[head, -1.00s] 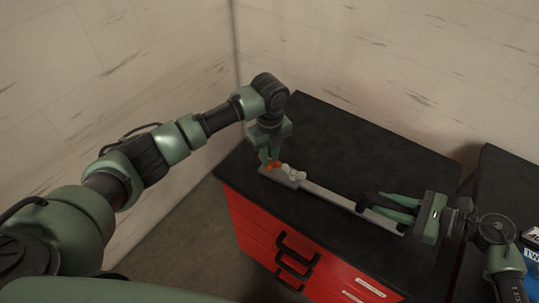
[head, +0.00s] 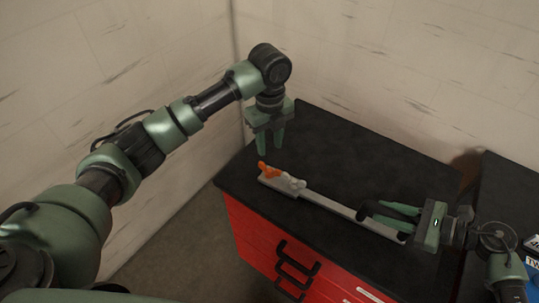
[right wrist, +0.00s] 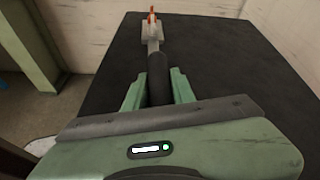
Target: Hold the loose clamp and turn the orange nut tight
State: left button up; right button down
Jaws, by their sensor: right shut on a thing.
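The clamp (head: 325,202) is a long grey bar lying across the black cabinet top. The orange nut (head: 268,171) sits at its far left end, beside pale rounded knobs (head: 293,183). My left gripper (head: 270,152) hangs fingers-down just above the orange nut, apart from it, open and empty. My right gripper (head: 378,210) reaches in from the right and is shut on the clamp near its right end. In the right wrist view the clamp's black handle (right wrist: 158,78) lies between its fingers, and the orange nut (right wrist: 152,16) shows at the far end.
The black cabinet top (head: 340,150) is clear behind the clamp. Its red drawer front (head: 255,235) with black handles faces me. Pale walls stand close behind and to the left. Another dark surface (head: 500,180) is at the right, with a blue item at the picture edge.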

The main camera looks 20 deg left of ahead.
pick_arm(q)
jog(key=shift+r, duration=1.45)
pick_arm(e)
jog(key=c, duration=1.1)
grip_release()
jog(key=shift+d, duration=0.1)
